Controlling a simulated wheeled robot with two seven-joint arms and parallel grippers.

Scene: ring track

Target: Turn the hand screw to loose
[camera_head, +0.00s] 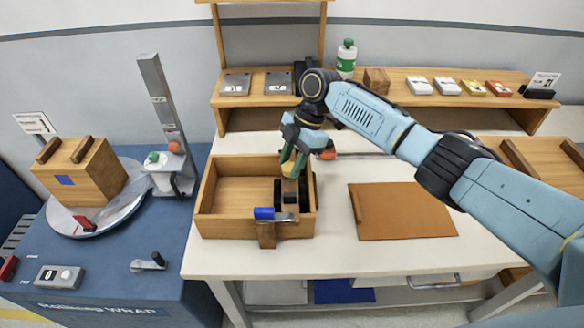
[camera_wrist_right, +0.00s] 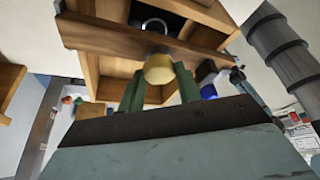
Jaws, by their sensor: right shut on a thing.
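The hand screw appears as a yellow, brass-coloured round knob (camera_head: 288,168) at the right part of an open wooden box (camera_head: 205,215). In the right wrist view the knob (camera_wrist_right: 159,68) lies between my green fingers, in front of a wooden wall of the box. My right gripper (camera_head: 293,162) reaches down from above and is shut on the knob; it also shows in the right wrist view (camera_wrist_right: 160,88). The fingers partly cover the knob in the head view, and its threaded part is hidden. My left gripper is not in view.
A blue-handled tool (camera_head: 264,213) sits at the box's front wall. A brown board (camera_head: 405,212) lies to the right on the white table (camera_head: 340,255). A shelf (camera_head: 440,98) with small items and a green-white bottle (camera_head: 346,58) stands behind. A blue wrapping machine (camera_head: 110,265) is at left.

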